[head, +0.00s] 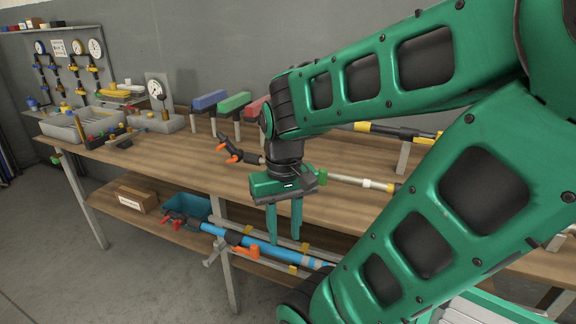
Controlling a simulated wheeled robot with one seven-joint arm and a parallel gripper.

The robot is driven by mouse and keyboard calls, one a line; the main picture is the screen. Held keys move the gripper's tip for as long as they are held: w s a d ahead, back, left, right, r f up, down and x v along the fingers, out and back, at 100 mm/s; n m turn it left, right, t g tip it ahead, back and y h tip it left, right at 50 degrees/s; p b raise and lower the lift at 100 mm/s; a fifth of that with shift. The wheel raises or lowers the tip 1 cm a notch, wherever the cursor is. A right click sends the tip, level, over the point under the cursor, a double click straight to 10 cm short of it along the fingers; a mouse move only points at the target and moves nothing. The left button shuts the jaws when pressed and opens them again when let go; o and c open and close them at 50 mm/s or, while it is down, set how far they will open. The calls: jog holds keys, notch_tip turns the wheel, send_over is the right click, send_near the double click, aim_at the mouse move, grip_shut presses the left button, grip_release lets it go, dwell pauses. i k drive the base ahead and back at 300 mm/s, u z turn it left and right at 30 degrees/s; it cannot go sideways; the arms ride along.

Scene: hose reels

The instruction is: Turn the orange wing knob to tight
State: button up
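My gripper (284,240) points down in front of the bench edge. Its two green fingers are apart, with nothing seen between them. A dark fitting with orange winged parts (234,158) lies on the bench top, left of my gripper and partly hidden by my arm. Another orange winged part (246,251) sits on a blue pipe (275,251) on the lower shelf, below and left of my fingers. I cannot tell which of these is the task's knob, nor any tight mark. My gripper appears to touch neither.
The wooden bench (160,158) has free room at its left middle. Blue (210,100), green (234,104) and red blocks stand on posts at the back. A gauge (156,89), grey trays and a cardboard box (137,199) are at left. My arm hides much of the right side.

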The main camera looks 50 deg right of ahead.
aim_at(234, 158)
jog(key=z, duration=0.55)
jog(key=k, duration=1.15)
jog(key=z, duration=0.15)
jog(key=i, duration=0.95)
